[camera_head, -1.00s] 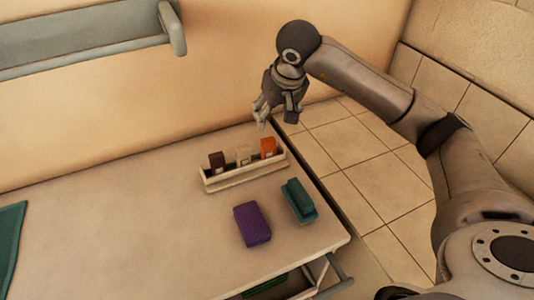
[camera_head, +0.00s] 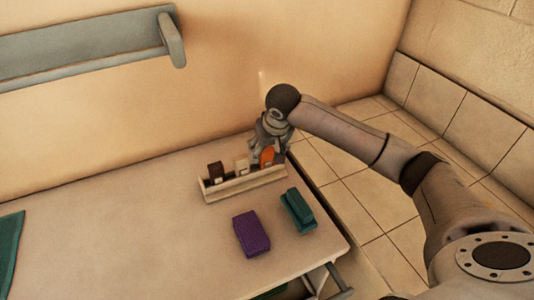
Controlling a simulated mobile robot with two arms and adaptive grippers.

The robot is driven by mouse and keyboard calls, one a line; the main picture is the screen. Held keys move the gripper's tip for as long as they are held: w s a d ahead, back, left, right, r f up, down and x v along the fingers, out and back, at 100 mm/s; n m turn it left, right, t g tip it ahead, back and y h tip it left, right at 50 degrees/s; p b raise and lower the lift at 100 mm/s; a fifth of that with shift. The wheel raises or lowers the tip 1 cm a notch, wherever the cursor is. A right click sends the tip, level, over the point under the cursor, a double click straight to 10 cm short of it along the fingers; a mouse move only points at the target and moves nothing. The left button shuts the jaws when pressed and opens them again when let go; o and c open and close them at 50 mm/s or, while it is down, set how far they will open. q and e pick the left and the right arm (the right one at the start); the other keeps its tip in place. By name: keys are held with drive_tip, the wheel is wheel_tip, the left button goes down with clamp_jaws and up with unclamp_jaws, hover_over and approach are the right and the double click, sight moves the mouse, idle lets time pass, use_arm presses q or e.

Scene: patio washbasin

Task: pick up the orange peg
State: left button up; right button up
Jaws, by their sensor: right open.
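The orange peg (camera_head: 267,156) stands upright in the right end of a pale narrow rack (camera_head: 229,187) on the table. A cream peg (camera_head: 241,166) stands in the middle and a dark brown peg (camera_head: 215,172) at the left end. My right gripper (camera_head: 268,150) is open and pointed down at the orange peg. Its fingers are around or just behind the peg's upper part; whether they touch it I cannot tell. The peg partly hides the fingers. My left gripper is not in view.
On the table (camera_head: 130,225), a purple block (camera_head: 251,234) and a teal block (camera_head: 298,211) lie in front of the rack. A green cloth (camera_head: 10,250) is at the left edge. A grey shelf (camera_head: 80,45) is on the wall. The table's left middle is clear.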

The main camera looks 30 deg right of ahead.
drive_tip(key=shift+w+f, duration=0.25)
drive_tip(key=shift+f, duration=0.3)
drive_tip(key=c, duration=0.9)
drive_tip(key=shift+o, duration=0.2)
drive_tip(key=shift+r, duration=0.1)
